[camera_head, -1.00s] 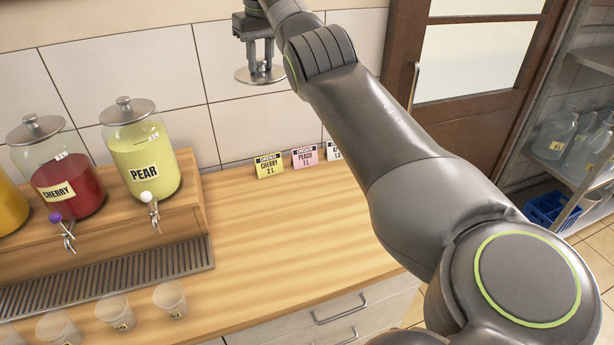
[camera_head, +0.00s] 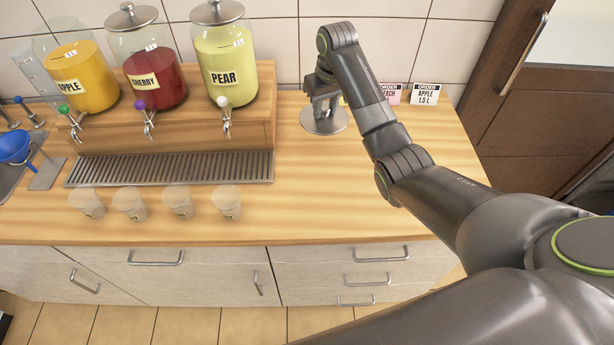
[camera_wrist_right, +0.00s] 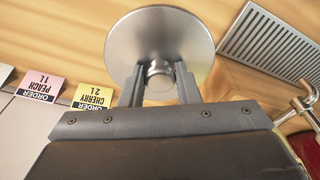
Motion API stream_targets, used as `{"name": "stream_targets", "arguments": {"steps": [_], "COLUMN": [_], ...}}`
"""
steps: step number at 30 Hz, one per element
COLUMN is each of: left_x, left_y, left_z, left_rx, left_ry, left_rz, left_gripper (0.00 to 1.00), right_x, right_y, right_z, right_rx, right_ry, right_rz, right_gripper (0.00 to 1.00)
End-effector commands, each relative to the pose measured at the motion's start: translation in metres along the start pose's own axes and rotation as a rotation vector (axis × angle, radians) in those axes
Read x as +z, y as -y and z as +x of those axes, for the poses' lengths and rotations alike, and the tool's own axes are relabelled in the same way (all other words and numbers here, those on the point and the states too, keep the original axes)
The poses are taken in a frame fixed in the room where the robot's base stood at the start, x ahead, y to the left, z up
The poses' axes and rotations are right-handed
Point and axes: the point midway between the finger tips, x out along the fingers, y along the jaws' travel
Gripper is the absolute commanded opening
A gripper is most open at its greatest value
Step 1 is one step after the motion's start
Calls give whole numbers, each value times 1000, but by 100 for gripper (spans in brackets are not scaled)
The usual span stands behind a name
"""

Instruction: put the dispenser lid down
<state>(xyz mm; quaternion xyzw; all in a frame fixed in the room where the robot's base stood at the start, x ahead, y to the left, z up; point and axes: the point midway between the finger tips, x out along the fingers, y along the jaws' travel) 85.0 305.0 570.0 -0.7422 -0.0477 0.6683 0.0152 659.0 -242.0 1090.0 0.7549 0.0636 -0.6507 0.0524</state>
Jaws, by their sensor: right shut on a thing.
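The dispenser lid (camera_head: 324,124) is a round silver metal disc with a knob, low over the wooden counter to the right of the pear dispenser. My right gripper (camera_head: 323,104) is shut on its knob. In the right wrist view the two fingers (camera_wrist_right: 160,82) close around the knob, and the lid (camera_wrist_right: 160,32) lies flat against the counter background. I cannot tell whether it touches the wood. The apple dispenser (camera_head: 88,78) at the left shows no lid on its open glass top. My left gripper is not in view.
The cherry dispenser (camera_head: 150,72) and pear dispenser (camera_head: 228,70) have lids on. Order cards (camera_head: 425,94) stand along the wall, with a cherry card (camera_wrist_right: 93,97) near my gripper. Several cups (camera_head: 180,203) line the front. The counter right of the cups is clear.

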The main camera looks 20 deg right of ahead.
Motion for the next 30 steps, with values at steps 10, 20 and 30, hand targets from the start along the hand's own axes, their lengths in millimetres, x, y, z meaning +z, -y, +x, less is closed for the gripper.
{"name": "stream_targets", "arguments": {"steps": [10, 20, 30], "left_x": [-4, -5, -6], "left_y": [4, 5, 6], "left_z": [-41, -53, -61], "left_rx": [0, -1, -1], "left_ry": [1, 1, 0], "left_rz": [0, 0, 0], "left_gripper": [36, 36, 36], "right_x": [98, 126, 130], "right_y": [97, 110, 110], "right_z": [21, 45, 86], "right_rx": [-1, 10, 11], "right_ry": [-1, 5, 2], "right_rz": [24, 53, 51], "right_gripper": [5, 5, 5]}}
